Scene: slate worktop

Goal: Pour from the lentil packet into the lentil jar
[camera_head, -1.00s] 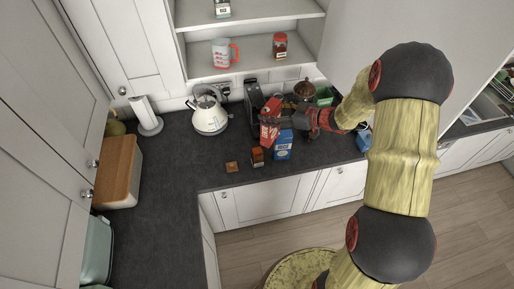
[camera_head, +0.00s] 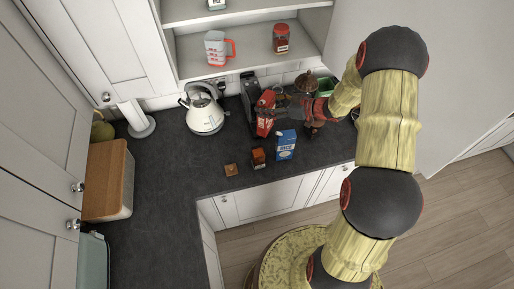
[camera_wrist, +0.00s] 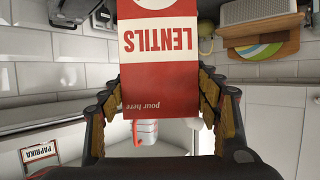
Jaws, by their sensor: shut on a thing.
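The lentil packet (camera_head: 265,117) is a red carton with white parts, standing near upright at the back of the worktop in the head view. In the wrist view the packet (camera_wrist: 160,85) fills the middle, its "LENTILS" lettering upside down in the picture and "pour here" near its lower end. My gripper (camera_wrist: 162,100) is shut on it, with fingers along both sides. In the head view my gripper (camera_head: 289,108) reaches the packet from the right. I cannot clearly make out a lentil jar; dark items crowd behind the gripper. I see no lentils falling.
A blue box (camera_head: 286,145), a small brown box (camera_head: 258,158) and a wooden block (camera_head: 231,170) stand in front. A kettle (camera_head: 204,112) is left. The left worktop is mostly clear.

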